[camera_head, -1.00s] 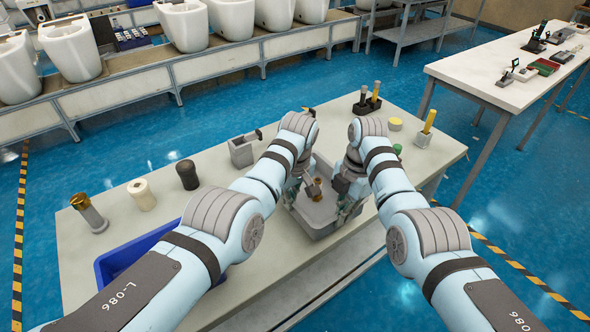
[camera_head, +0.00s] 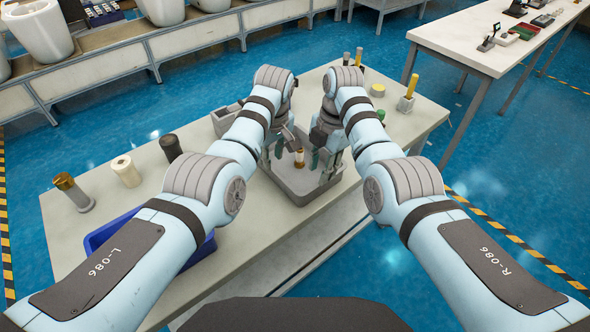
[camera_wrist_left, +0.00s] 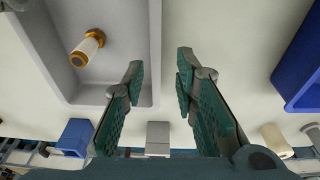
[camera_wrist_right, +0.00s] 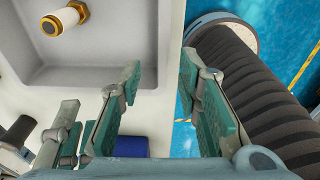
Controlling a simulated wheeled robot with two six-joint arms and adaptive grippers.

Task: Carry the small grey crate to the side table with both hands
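Whether any finger touches the wall cannot be told. A white side table (camera_head: 470,48) stands at the upper right.
A blue bin (camera_head: 200,250) is left of the crate. Dark, white and gold-topped cylinders (camera_head: 126,171) stand at the left. A small grey holder (camera_head: 222,120) and several parts (camera_head: 378,90) stand behind. Blue floor separates the tables. A conveyor with toilets (camera_head: 165,10) runs behind.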

